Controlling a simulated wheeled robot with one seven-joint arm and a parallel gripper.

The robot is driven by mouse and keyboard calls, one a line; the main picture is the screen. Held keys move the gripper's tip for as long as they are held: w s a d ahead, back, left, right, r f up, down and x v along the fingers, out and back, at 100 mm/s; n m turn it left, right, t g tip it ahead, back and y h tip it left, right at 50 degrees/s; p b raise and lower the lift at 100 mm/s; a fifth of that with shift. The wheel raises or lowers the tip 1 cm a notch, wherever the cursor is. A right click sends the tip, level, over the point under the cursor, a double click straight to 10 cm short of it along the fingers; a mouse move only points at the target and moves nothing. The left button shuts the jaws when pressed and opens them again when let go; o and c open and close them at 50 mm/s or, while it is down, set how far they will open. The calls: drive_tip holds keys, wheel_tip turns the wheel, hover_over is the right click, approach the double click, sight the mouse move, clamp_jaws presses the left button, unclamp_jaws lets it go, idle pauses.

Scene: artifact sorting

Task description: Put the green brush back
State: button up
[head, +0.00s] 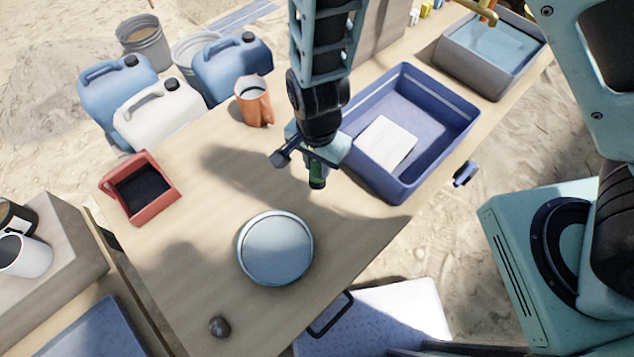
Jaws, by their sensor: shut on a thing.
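The green brush (317,172) shows as a short green piece between the fingers of my gripper (316,160). My gripper is shut on it and points down over the wooden table, just left of the blue bin. The brush appears to be above the table top, but the exact gap cannot be told. Most of the brush is hidden by the fingers. An orange cup (254,102) stands behind and to the left of my gripper. A red open box (143,190) sits at the table's left side.
A blue bin (461,127) holding a white block (384,144) stands right of my gripper. A round grey-blue dish (275,250) and a dark stone (219,326) lie in front. A grey basin (463,71) of water stands far right. Bare table (190,262) lies around the dish.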

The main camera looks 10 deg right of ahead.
sight(318, 179)
wheel_tip(318, 179, down, 6)
drive_tip(key=shift+f, duration=0.25)
drive_tip(key=shift+f, duration=0.15)
drive_tip(key=o, duration=1)
